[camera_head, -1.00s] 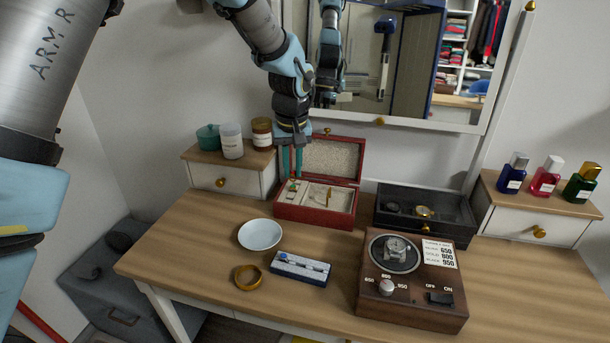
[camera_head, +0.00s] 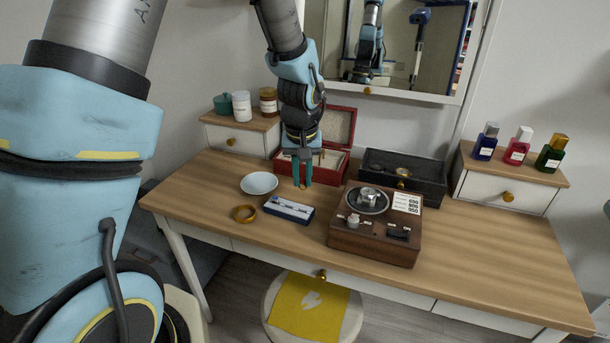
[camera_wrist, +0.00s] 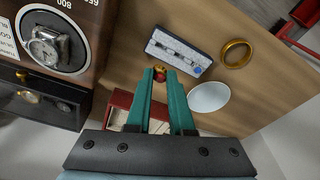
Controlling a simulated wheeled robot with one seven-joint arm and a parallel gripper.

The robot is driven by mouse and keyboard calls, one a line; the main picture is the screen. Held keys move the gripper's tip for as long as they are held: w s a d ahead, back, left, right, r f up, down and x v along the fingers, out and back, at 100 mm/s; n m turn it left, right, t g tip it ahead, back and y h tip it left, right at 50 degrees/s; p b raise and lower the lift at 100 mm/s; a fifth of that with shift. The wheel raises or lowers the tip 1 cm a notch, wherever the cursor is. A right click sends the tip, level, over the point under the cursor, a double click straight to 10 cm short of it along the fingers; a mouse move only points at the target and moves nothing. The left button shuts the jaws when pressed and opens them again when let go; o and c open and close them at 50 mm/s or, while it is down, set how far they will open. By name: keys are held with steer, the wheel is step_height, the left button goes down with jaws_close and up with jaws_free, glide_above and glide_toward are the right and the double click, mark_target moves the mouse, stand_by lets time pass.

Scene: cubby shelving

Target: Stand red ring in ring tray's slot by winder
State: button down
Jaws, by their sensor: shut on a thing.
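My gripper (camera_head: 303,185) is shut on a small gold ring with a red stone, the red ring (camera_wrist: 160,75), which shows between the fingertips in the wrist view. The gripper points down over the table, in front of the red jewelry box and behind the ring tray. The ring tray (camera_head: 289,209) is a small blue-edged block with a pale top, lying on the table; it also shows in the wrist view (camera_wrist: 180,50). The wooden winder (camera_head: 372,246) stands right of the tray, with a round dial and knob.
The open red jewelry box (camera_head: 325,168) stands behind the gripper, and a black watch case (camera_head: 430,186) is behind the winder. A white dish (camera_head: 259,183) and a gold bangle (camera_head: 245,214) lie left of the tray.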

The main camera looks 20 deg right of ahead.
steer(key=shift+f+b, duration=2.1)
steer(key=shift+f, duration=0.85)
steer(key=shift+f+b, duration=0.6)
steer(key=shift+f, duration=0.4)
steer(key=c, duration=0.7)
jaws_free()
steer(key=shift+r, duration=0.1)
steer(key=r, duration=0.3)
steer(key=s+r, duration=0.1)
steer(key=r, duration=0.3)
steer(key=r+b, duration=0.1)
steer(key=r, duration=0.2)
steer(key=shift+s+a+r, duration=0.2)
steer(key=shift+a+r, duration=0.05)
steer(key=shift+a, duration=0.15)
steer(key=a+n, duration=0.1)
steer(key=a, duration=0.8)
steer(key=s+a+n+p, duration=0.1)
steer(key=a, duration=0.9)
steer(key=s+a+r+n, duration=0.1)
steer(key=a, duration=0.9)
steer(key=shift+s+a+y+p, duration=0.15)
steer(key=shift+a+y+p, duration=0.05)
steer(key=shift+y+p, duration=0.15)
